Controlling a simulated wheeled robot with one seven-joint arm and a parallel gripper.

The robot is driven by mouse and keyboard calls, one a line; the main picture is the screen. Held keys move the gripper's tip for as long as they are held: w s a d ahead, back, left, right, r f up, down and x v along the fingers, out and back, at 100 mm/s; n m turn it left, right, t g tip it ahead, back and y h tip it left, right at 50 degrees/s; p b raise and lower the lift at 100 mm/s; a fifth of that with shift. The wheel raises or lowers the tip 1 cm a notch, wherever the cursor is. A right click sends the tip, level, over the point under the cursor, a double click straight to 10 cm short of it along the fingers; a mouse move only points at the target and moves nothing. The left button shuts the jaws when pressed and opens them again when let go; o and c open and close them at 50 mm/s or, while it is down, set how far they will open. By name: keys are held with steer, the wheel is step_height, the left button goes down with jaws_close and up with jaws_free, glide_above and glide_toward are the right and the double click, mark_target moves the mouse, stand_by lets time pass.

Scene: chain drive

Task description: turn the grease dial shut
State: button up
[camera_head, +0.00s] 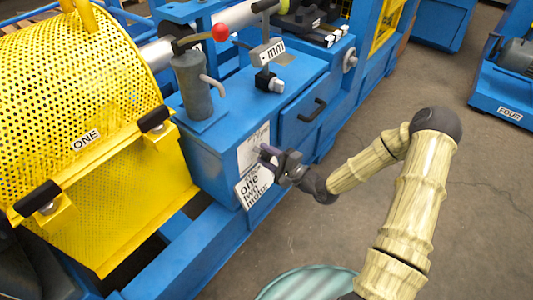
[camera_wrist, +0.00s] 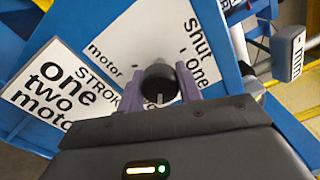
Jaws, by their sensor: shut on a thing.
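The grease dial (camera_wrist: 159,80) is a round black knob with a pale pointer line, which points toward the bottom of the wrist view. It sits on a white label plate (camera_wrist: 160,35), with "shut" and "one" printed at the right and "motor" at the left. My gripper (camera_wrist: 161,85) has its two purple-grey fingers closed on either side of the dial.
A second white plate (camera_head: 254,187) reading "one two motor" is just below. A cabinet handle (camera_head: 312,110) is to the right. A lever with a red ball (camera_head: 220,32) stands above, and a yellow mesh guard (camera_head: 75,75) is at left. Open floor lies to the right.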

steer(key=n+p, duration=0.1)
steer(key=n, duration=0.2)
steer(key=shift+n, duration=0.3)
steer(key=n+p, duration=0.1)
steer(key=n, duration=0.2)
steer(key=shift+n, duration=0.3)
steer(key=n, duration=0.3)
steer(key=shift+n, duration=0.4)
steer(key=n, duration=0.3)
steer(key=shift+f+n, duration=0.1)
steer(key=shift+n, duration=0.2)
steer(key=n, duration=0.5)
steer(key=shift+b, duration=0.35)
steer(key=n+b, duration=0.1)
steer(key=n, duration=0.4)
steer(key=shift+n+b, duration=0.3)
steer(key=shift+b, duration=0.05)
steer(key=o, duration=1)
